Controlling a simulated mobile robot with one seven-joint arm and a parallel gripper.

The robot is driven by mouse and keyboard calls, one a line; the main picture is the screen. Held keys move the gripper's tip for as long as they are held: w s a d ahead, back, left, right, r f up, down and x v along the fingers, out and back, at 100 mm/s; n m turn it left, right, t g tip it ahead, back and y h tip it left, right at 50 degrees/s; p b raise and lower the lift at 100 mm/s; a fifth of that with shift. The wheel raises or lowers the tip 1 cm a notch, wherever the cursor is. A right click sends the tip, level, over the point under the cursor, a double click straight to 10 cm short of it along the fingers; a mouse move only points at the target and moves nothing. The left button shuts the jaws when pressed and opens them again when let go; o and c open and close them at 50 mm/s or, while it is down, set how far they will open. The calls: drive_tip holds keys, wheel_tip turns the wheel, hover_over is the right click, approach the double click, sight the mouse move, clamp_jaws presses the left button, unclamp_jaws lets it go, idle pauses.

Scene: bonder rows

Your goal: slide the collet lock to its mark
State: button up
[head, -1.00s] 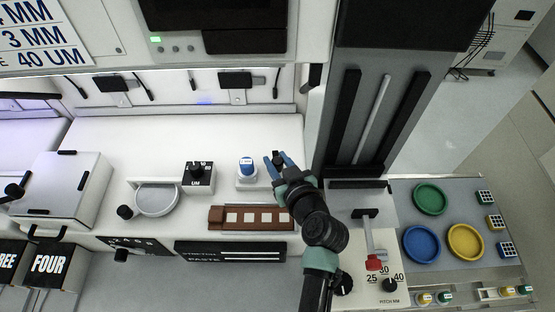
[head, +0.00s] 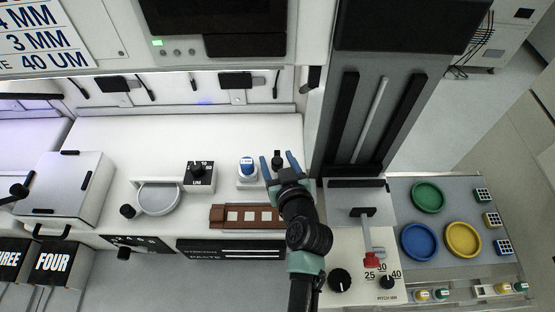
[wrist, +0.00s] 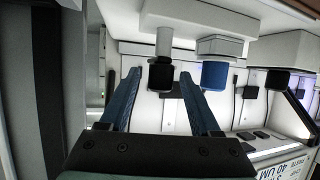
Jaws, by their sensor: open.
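A black-capped knob on a pale stem (head: 277,160) stands at the right end of the white bench; it looks like the collet lock, but no label on it is readable. In the wrist view the black cap (wrist: 161,77) appears between my fingers, with a gap on both sides. My gripper (head: 277,155) is open and empty, its blue fingers pointing away from me on either side of the knob. I cannot make out the mark.
A brown strip with pale squares (head: 248,217) lies in front of the blue-topped cylinder. A black dial block (head: 199,175) and a round grey dish (head: 158,198) are further left. A tall grey column (head: 365,110) rises close on the right. A red-ended lever (head: 371,261) stands nearer me.

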drive_tip(key=b+v, duration=0.3)
drive_tip(key=v, duration=1)
drive_tip(key=shift+b, duration=0.3)
